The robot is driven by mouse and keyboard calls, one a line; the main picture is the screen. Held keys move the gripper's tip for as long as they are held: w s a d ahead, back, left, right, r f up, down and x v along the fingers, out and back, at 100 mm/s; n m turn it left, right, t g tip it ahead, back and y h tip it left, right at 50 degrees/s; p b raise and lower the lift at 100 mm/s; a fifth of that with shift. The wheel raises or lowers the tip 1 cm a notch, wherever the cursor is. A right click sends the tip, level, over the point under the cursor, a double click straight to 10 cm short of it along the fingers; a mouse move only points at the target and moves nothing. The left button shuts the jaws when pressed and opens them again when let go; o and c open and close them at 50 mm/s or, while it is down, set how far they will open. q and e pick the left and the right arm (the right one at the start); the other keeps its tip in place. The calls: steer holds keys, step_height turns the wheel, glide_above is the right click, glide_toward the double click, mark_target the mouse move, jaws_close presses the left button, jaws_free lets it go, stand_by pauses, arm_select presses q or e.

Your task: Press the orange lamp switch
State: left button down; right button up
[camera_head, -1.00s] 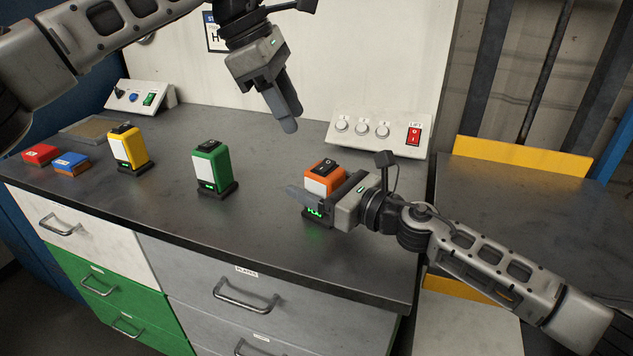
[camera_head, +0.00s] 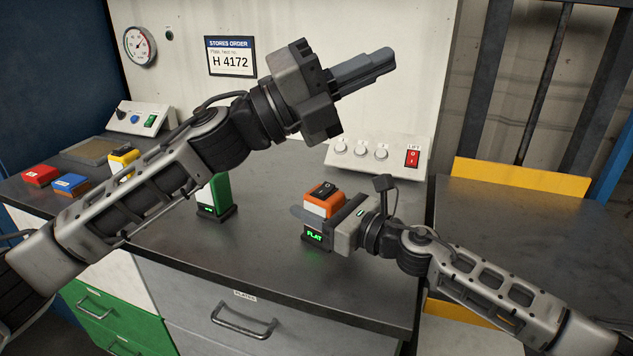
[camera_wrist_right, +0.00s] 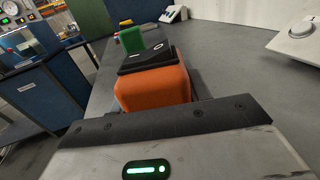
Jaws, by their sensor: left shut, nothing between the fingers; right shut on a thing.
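The orange lamp (camera_head: 337,203) stands upright near the front right of the grey bench, with a black rocker switch (camera_head: 326,190) on top and a green display reading FLAT at its base. My right gripper (camera_head: 298,214) is shut on the orange lamp's body from the right. The lamp also shows in the right wrist view (camera_wrist_right: 150,92), its black switch (camera_wrist_right: 150,56) uncovered on top. My left gripper (camera_head: 388,63) is shut and empty, high above the back of the bench, its fingers pointing right, apart from the lamp.
A green lamp (camera_head: 217,192) and a yellow lamp (camera_head: 121,160) stand left, partly behind my left arm. A control panel with knobs and a red switch (camera_head: 412,157) sits behind the orange lamp. Red (camera_head: 40,176) and blue (camera_head: 71,184) blocks lie far left. The bench between green and orange lamps is clear.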

arm_select(q)
steer(key=w+a+f+n+t+y, duration=0.1)
steer(key=a+f+n+t+y, duration=0.2)
steer(key=n+t, duration=0.5)
steer(key=w+a+f+n+t+y, duration=0.1)
steer(key=a+n+t+y, duration=0.3)
steer(key=n, duration=0.8)
steer(key=s+a+f+n+g+y, duration=0.3)
steer(key=s+a+f+n+y, duration=0.1)
steer(key=f+n, duration=0.6)
steer(key=shift+a+y, duration=0.65)
steer(key=shift+y, duration=0.05)
glide_above(317, 194)
steer(key=shift+s+a+f, duration=0.2)
steer(key=shift+f, duration=0.4)
steer(key=f, duration=0.2)
steer(key=shift+w+d+f, duration=0.15)
steer(key=shift+w+f, duration=0.05)
steer(key=shift+f, duration=0.85)
